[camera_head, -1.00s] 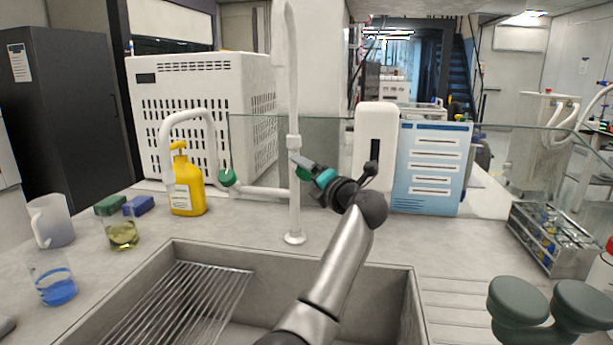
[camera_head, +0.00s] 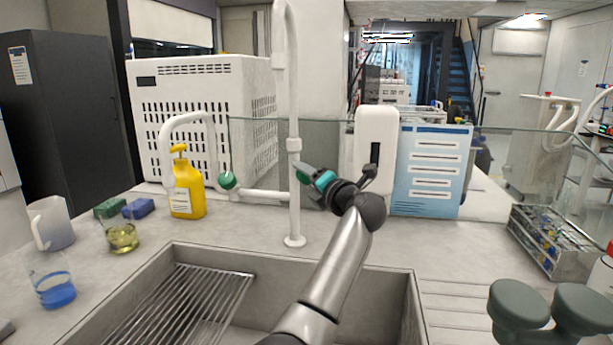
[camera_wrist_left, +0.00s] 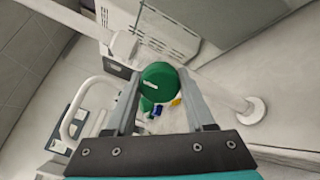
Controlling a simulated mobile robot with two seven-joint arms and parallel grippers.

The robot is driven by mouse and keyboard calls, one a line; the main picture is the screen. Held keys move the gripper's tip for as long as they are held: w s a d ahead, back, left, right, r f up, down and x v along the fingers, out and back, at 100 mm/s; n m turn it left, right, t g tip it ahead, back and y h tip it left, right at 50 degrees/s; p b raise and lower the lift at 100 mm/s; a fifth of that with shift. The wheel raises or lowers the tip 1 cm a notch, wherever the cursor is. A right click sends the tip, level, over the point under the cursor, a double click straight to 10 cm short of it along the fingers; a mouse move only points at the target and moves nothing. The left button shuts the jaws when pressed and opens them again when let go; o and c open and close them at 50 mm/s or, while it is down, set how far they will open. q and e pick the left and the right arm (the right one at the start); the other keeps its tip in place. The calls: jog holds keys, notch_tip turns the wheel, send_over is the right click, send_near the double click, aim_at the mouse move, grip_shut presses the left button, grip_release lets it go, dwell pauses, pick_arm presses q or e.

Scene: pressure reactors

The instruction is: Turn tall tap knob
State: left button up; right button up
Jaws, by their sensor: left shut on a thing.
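The tall tap (camera_head: 294,215) is a white upright pipe behind the sink, with a thin curved upper pipe. Its green knob (camera_head: 301,177) sits on the right side of the pipe, partly hidden by my fingers. My left gripper (camera_head: 305,173) reaches it from the right. In the left wrist view, the round green knob (camera_wrist_left: 160,82) sits between the two grey fingers of my left gripper (camera_wrist_left: 161,88), which is shut on it. My right gripper is not in view.
A shorter curved tap (camera_head: 165,150) with its own green knob (camera_head: 227,180) stands to the left. A yellow bottle (camera_head: 187,190), beakers and a jug stand left of the sink (camera_head: 390,269). A blue sign (camera_head: 430,170) and a glass panel are behind.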

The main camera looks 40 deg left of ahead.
pick_arm(q)
grip_shut()
jog(key=shift+f+n, duration=0.1)
jog(key=shift+n, duration=0.2)
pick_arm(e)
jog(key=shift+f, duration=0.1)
pick_arm(q)
jog(key=n+b, duration=0.2)
jog(key=n, duration=0.1)
jog(key=shift+d, duration=0.1)
jog(key=shift+n+b, duration=0.5)
jog(key=shift+n, duration=0.7)
jog(key=shift+n+b, duration=0.45)
jog(key=shift+n, duration=0.45)
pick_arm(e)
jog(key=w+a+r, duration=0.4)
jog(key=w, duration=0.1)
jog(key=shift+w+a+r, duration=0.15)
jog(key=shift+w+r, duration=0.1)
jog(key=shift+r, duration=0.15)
pick_arm(q)
jog(key=o, duration=1.2)
grip_release()
